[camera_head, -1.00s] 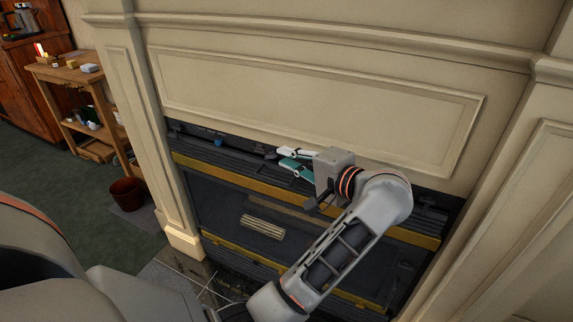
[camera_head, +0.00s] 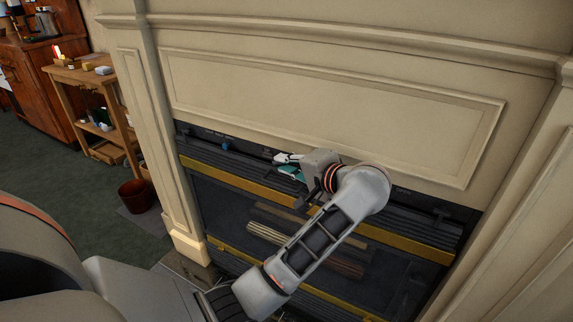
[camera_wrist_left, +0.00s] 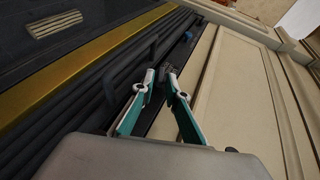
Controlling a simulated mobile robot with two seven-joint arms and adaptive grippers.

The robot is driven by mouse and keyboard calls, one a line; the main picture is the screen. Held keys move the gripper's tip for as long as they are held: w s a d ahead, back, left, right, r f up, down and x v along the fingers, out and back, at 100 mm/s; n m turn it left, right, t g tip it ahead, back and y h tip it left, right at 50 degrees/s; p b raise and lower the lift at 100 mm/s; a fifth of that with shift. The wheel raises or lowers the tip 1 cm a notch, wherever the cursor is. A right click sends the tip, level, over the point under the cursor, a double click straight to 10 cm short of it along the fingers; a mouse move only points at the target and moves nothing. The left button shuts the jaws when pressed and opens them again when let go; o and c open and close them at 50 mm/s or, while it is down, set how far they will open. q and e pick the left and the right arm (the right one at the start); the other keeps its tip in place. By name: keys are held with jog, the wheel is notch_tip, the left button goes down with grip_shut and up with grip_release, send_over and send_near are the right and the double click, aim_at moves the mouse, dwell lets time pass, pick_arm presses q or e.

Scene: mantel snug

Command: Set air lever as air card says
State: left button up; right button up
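A black control strip (camera_head: 245,147) runs along the top of the fireplace opening, with small markings too small to read. A blue knob (camera_head: 226,146) sits on it, left of my left gripper; it also shows in the left wrist view (camera_wrist_left: 155,44). My left gripper (camera_head: 281,164) is at the strip, its white and teal fingers apart. In the left wrist view its fingertips (camera_wrist_left: 158,76) are close to a dark knob (camera_wrist_left: 167,70); I cannot tell whether they touch it or which lever is the air lever. No air card can be made out. My right gripper is out of view.
The cream mantel panel (camera_head: 330,105) stands just above the strip. Dark bars and a yellow rail (camera_head: 225,178) lie below it. A wooden side table (camera_head: 80,78) with small items and a brown bucket (camera_head: 135,196) stand at the left.

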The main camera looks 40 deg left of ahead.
pick_arm(q)
grip_shut()
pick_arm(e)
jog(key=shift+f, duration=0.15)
pick_arm(q)
jog(key=h, duration=0.3)
jog(key=r+n+h, duration=0.1)
jog(key=shift+s+a+h+b, duration=0.1)
jog(key=shift+a+h+b, duration=0.2)
jog(key=shift+b, duration=0.05)
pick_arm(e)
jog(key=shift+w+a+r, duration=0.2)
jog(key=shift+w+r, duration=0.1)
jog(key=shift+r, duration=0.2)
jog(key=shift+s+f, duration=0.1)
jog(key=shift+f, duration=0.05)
